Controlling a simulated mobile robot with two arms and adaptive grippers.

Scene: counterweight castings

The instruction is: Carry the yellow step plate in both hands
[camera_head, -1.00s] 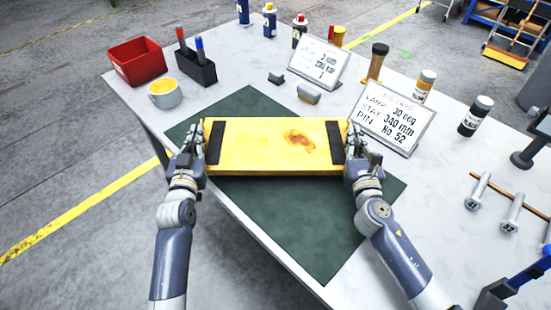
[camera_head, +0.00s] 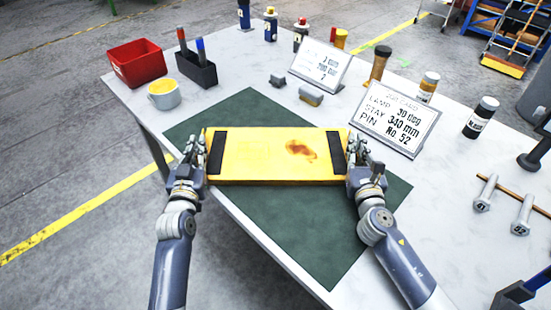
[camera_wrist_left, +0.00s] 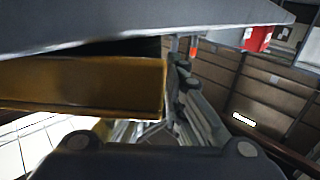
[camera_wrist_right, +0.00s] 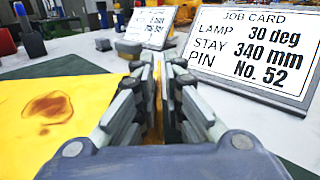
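The yellow step plate (camera_head: 262,155) has a black strip near each end and a brown stain right of its middle. It lies level over the dark green mat (camera_head: 290,240); the gap below it is hard to judge. My left gripper (camera_head: 201,152) is closed on its left end, and my right gripper (camera_head: 352,152) on its right end. In the right wrist view the stained plate (camera_wrist_right: 60,112) runs up to the right fingers (camera_wrist_right: 158,95), with a yellow strip between them. In the left wrist view its shaded side (camera_wrist_left: 80,85) meets the left fingers, partly hidden.
A job card (camera_head: 398,116) stands just beyond the right gripper, with another sign (camera_head: 320,64) behind.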

